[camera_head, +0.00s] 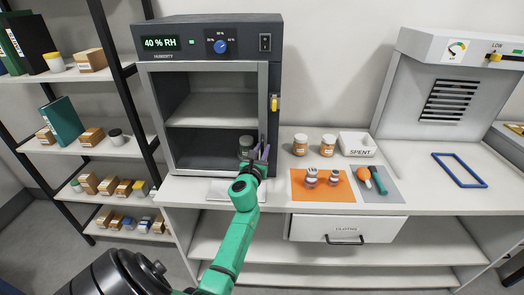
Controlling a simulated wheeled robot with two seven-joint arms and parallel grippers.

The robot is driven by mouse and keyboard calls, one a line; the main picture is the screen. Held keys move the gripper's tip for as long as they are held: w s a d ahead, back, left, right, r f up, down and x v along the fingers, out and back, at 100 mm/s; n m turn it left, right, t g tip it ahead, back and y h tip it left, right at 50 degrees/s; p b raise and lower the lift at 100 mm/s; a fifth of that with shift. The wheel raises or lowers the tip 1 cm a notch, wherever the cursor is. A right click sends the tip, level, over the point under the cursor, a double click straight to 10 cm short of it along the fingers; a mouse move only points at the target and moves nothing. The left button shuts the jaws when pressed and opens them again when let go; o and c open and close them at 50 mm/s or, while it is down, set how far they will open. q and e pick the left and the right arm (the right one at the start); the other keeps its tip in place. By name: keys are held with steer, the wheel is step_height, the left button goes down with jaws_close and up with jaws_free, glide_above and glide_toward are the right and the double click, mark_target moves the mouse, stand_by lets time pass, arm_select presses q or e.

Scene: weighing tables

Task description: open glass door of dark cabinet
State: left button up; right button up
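The dark cabinet (208,28) stands on the left of the bench, with a "40% RH" display and a blue dial on top. Its glass door shows as a pale frame (203,66) lying flat across the front; it looks closed, and the shelf shows through it. A yellow handle (274,103) sits on the right side of the front. My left gripper (262,149) is at the lower right of the door, below the handle and apart from it. Its fingers are small and seen from behind, so their opening is unclear. My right gripper is out of view.
A shelf rack (75,76) stands left. The far-right bench is mostly clear.

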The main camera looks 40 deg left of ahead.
arm_select(q)
steer(key=shift+c, duration=0.4)
steer(key=shift+d, duration=0.1)
jaws_close()
stand_by(0.8)
